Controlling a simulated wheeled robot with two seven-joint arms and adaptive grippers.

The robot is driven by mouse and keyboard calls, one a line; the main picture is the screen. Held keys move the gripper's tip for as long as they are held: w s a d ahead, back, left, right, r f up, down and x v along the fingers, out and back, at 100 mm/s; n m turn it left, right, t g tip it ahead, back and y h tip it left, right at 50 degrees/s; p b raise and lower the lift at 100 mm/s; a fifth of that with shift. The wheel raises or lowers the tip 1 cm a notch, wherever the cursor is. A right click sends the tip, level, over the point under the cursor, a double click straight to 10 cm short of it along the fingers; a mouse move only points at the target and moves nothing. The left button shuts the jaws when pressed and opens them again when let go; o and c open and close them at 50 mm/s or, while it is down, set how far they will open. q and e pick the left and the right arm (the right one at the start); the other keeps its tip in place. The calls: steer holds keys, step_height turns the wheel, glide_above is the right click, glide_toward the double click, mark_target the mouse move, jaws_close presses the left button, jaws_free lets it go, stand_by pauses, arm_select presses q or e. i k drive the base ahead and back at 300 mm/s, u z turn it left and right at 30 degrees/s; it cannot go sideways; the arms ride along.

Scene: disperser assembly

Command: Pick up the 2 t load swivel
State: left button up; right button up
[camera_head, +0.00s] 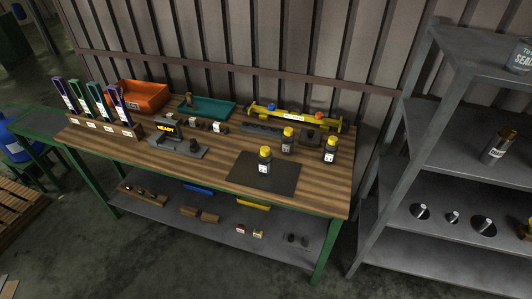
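I cannot tell which thing is the 2 t load swivel, because the small labels are not readable. Three dark pieces with yellow tops and white labels are on the workbench (225,166): a front one (265,161) upright on a dark mat (250,177), one behind it (287,141), and one at the right (331,151). Several small dark pieces with pale labels (203,124) sit in a row behind the "READY" device (166,128). Neither of my grippers is in view.
An orange bin (142,96), a teal tray (207,109) and a yellow fixture (293,117) stand along the back. A rack of coloured tools (105,127) is at the left. Small parts lie on the lower shelf (220,222). A grey shelf unit (432,166) stands at right.

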mark_target(265, 164)
steer(key=u, duration=0.45)
steer(key=k, duration=0.55)
steer(key=u, duration=1.05)
steer(key=i, duration=1.55)
steer(key=z, duration=0.6)
